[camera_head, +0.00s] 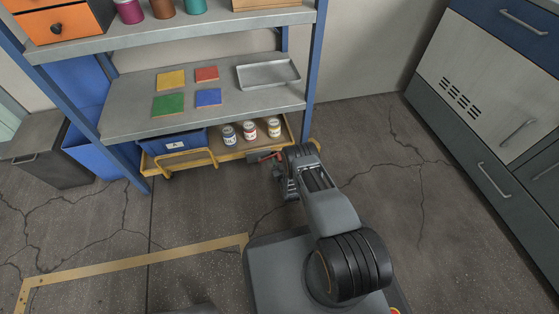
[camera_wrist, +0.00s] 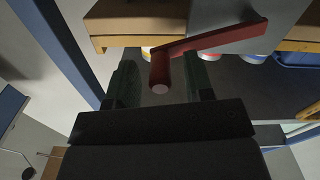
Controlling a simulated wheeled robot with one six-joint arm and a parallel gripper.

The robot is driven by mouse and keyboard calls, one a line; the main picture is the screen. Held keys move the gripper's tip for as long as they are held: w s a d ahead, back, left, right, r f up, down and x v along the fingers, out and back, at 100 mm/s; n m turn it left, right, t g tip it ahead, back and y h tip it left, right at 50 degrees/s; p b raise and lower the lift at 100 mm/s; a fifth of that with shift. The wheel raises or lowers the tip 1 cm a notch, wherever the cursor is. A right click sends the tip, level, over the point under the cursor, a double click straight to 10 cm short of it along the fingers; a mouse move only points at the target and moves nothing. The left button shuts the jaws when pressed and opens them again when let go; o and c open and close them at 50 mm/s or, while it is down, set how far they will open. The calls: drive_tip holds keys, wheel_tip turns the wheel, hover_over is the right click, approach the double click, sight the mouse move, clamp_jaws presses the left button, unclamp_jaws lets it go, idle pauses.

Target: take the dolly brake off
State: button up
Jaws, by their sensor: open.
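The dolly (camera_head: 228,156), a low wooden deck with yellow edges, stands under the shelf unit. Its deck also shows at the top of the wrist view (camera_wrist: 130,22). A red brake lever (camera_head: 265,157) is at its front right, partly hidden by my arm in the head view. In the wrist view the red lever (camera_wrist: 215,39) runs from the upper right to a handle with a round end near the middle. My gripper (camera_wrist: 160,76) is open, with one dark green finger on each side of the handle. Contact with either finger cannot be told.
The dolly carries a blue bin (camera_head: 175,144) and three small cans (camera_head: 249,131). The shelf (camera_head: 215,108) above holds coloured squares and a metal tray (camera_head: 268,74). Blue posts flank the dolly. Grey cabinets (camera_head: 490,90) stand at right; the floor between is clear.

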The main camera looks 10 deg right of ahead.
clamp_jaws()
idle(0.3)
